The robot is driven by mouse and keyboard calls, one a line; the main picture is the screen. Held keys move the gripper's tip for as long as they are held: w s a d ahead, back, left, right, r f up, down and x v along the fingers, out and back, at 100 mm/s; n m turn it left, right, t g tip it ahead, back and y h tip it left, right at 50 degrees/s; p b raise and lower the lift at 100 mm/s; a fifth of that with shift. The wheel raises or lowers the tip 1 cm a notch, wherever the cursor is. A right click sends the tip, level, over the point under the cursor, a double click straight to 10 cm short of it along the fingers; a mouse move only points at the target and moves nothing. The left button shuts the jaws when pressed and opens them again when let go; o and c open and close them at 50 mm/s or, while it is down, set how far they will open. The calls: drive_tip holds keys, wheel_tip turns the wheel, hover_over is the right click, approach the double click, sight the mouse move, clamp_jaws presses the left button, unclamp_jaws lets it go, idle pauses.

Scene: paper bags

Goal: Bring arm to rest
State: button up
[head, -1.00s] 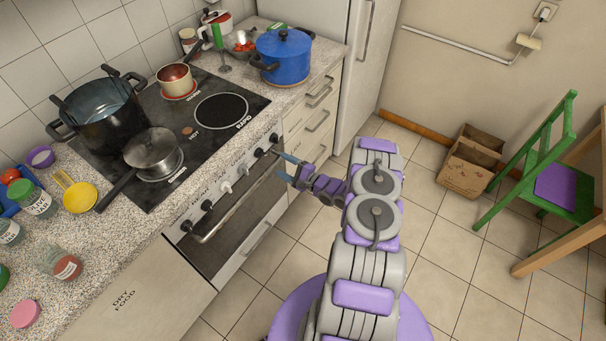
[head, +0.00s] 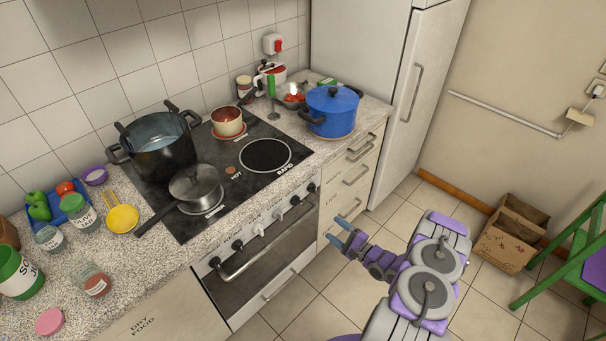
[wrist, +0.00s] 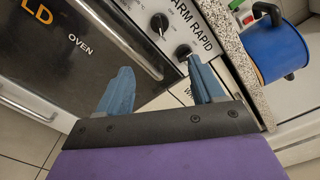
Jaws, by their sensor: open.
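My gripper (head: 342,234) is at the end of my purple and grey arm, in front of the stove at the height of the oven front and drawers. Its two blue fingers also show in the wrist view (wrist: 162,90), spread apart with nothing between them. The stove's knobs and the oven door (wrist: 70,60) lie beyond the fingers there. The gripper looks close to the oven front, but I cannot tell whether it touches. My arm is bent in the lower right of the head view.
The stove (head: 250,160) holds a black pot (head: 160,150), a saucepan (head: 195,185) and a small red-white pot (head: 228,122). A blue pot (head: 333,110) stands on the counter. Cardboard boxes (head: 510,235) and a green chair (head: 580,255) are at right. Tiled floor is free between.

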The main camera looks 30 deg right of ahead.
drive_tip(key=w+d+r+n+g+h, duration=0.5)
drive_tip(key=w+r+n+g, duration=0.15)
drive_tip(key=w+r, duration=0.2)
drive_tip(key=s+a+r+n+g+h, duration=0.1)
drive_tip(key=a+r+n+g+h, duration=0.1)
drive_tip(key=r, duration=0.5)
drive_tip(key=s+a+r+n+g+h, duration=0.1)
drive_tip(key=s+a+r+n+h, duration=0.1)
drive_tip(key=r, duration=0.5)
drive_tip(key=s+a+r+n+g+y, duration=0.1)
drive_tip(key=s+a+r+n+g, duration=0.2)
drive_tip(key=s+a, duration=0.6)
drive_tip(key=s+a+r+n+g+y, duration=0.1)
drive_tip(key=s+a+r+n+g, duration=0.2)
drive_tip(key=s, duration=1.4)
drive_tip(key=s+a+r+n+g, duration=0.3)
drive_tip(key=s+a+r, duration=0.6)
drive_tip(key=s+a, duration=0.4)
drive_tip(key=shift+s+a+r+n+y, duration=0.15)
drive_tip(key=shift+s+a+n+y, duration=0.25)
drive_tip(key=shift+a, duration=0.55)
